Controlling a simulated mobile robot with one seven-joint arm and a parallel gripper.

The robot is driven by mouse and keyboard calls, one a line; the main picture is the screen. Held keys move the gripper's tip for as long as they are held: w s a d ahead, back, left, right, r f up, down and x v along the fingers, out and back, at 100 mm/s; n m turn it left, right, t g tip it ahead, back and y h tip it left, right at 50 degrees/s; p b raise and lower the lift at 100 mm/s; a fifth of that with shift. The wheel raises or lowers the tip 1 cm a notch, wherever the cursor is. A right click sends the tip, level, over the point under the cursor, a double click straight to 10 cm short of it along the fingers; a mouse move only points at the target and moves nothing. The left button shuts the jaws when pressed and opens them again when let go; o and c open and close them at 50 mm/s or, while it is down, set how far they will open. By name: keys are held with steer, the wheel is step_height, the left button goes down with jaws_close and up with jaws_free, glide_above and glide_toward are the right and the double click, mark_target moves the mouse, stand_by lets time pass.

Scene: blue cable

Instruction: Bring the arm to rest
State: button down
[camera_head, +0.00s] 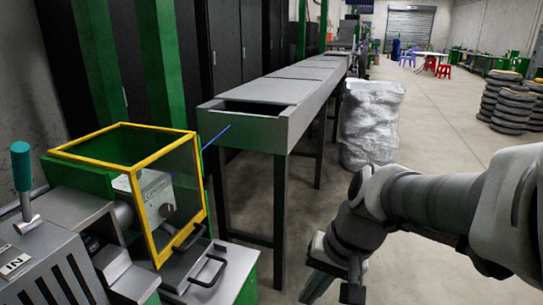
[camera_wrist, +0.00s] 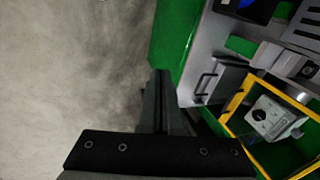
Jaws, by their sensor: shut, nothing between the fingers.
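My arm reaches in from the right of the head view and bends downward, with my gripper (camera_head: 338,288) low at the bottom edge, partly cut off. In the wrist view my gripper (camera_wrist: 160,78) shows dark fingers together, with nothing seen between them. It hangs over bare floor, left of the machine. A thin blue cable (camera_head: 216,138) sticks out at a slant between the yellow-framed guard (camera_head: 154,220) and the grey long bench (camera_head: 285,97). My gripper is well apart from the cable.
The green and grey machine (camera_wrist: 175,35) is close to the right of my gripper in the wrist view. A wrapped silvery bundle (camera_head: 371,125) stands behind my arm. Stacked tyres (camera_head: 505,100) stand at the far right. Open concrete floor (camera_head: 430,115) lies between.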

steer(key=s+d+r+n+t+h, duration=0.2)
steer(key=s+d+r+t+h, duration=0.2)
steer(key=s+d+r, duration=0.25)
step_height(320, 180, up, 19)
steer(key=p, duration=1.9)
steer(key=shift+w+d+n, duration=0.25)
steer(key=shift+d+n, duration=0.05)
steer(key=shift+d, duration=0.15)
steer(key=shift+f, duration=0.1)
